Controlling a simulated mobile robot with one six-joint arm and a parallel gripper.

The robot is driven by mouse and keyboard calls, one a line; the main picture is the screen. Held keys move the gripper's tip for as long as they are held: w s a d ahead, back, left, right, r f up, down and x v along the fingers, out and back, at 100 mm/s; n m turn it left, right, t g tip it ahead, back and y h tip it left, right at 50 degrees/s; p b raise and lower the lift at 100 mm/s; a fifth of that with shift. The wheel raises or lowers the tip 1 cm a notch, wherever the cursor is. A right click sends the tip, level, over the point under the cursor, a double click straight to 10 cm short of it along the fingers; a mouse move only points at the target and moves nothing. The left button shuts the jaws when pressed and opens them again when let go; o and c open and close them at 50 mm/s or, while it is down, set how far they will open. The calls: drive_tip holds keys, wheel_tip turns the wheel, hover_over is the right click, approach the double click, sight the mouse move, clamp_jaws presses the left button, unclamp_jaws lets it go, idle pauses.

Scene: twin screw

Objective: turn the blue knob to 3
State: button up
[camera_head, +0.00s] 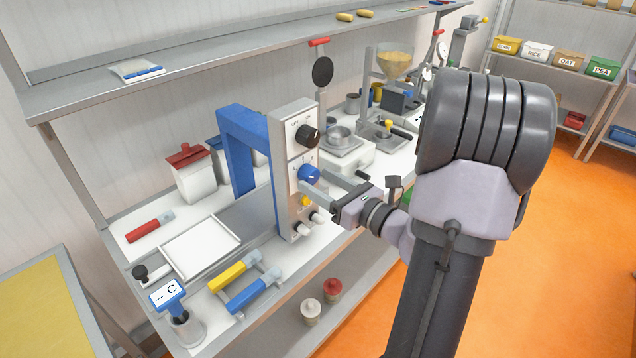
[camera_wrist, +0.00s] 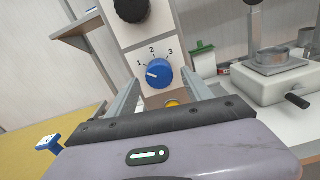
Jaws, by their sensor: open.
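The blue knob (camera_head: 309,174) is on the front of a grey panel (camera_head: 283,188), below a black knob (camera_head: 307,135). In the wrist view the blue knob (camera_wrist: 158,74) has marks 1, 2 and 3 around its upper side. Its white pointer line is toward the left, near the 1. My gripper (camera_head: 325,186) is open in front of the panel. In the wrist view its two fingers (camera_wrist: 160,92) stand to the left and right of the blue knob, apart from each other. I cannot tell whether either finger touches the knob.
A blue frame (camera_head: 236,150) stands behind the panel. A scale with a pan (camera_head: 341,138) is to the right. A shelf (camera_head: 220,52) runs above.

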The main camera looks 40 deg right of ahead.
drive_tip(key=shift+w, duration=0.45)
clamp_jaws()
